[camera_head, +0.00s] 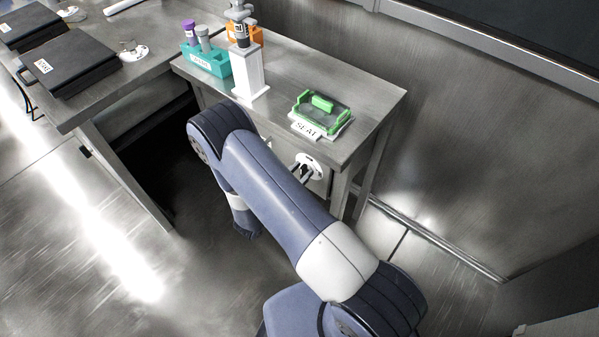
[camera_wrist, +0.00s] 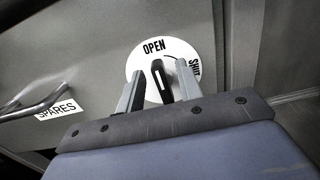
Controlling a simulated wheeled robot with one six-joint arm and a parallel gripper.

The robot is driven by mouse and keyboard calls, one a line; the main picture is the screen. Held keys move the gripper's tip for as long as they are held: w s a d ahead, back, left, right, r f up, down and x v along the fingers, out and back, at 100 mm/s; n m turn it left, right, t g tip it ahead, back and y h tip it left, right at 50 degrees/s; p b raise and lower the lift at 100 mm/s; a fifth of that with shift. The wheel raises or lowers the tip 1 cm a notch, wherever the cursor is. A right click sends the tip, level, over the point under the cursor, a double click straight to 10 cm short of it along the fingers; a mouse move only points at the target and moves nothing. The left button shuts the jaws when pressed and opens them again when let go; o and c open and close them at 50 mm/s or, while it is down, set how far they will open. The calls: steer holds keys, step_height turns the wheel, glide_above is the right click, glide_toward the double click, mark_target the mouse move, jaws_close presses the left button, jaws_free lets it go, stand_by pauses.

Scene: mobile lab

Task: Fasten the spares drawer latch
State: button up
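The spares drawer latch is a white round plate (camera_wrist: 140,62) marked OPEN at its top and SHUT at its right. Its dark handle (camera_wrist: 160,80) stands nearly upright, with its upper end toward the OPEN mark. In the wrist view my gripper (camera_wrist: 158,82) is open, with one finger on each side of the handle. A gap shows left of the handle; contact on the right cannot be told. The drawer front (camera_wrist: 75,45) bears a SPARES label (camera_wrist: 60,109) and a bar pull (camera_wrist: 38,102). In the head view the latch plate (camera_head: 316,163) is partly hidden by my gripper (camera_head: 303,173).
The bench top (camera_head: 360,88) above holds a green-rimmed box (camera_head: 322,110) by a SEAT label, a white stand (camera_head: 250,80) and a teal rack (camera_head: 208,64) with tubes. Another bench at left carries dark cases (camera_head: 70,62). Floor (camera_head: 450,270) is clear at right.

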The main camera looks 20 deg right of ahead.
jaws_close()
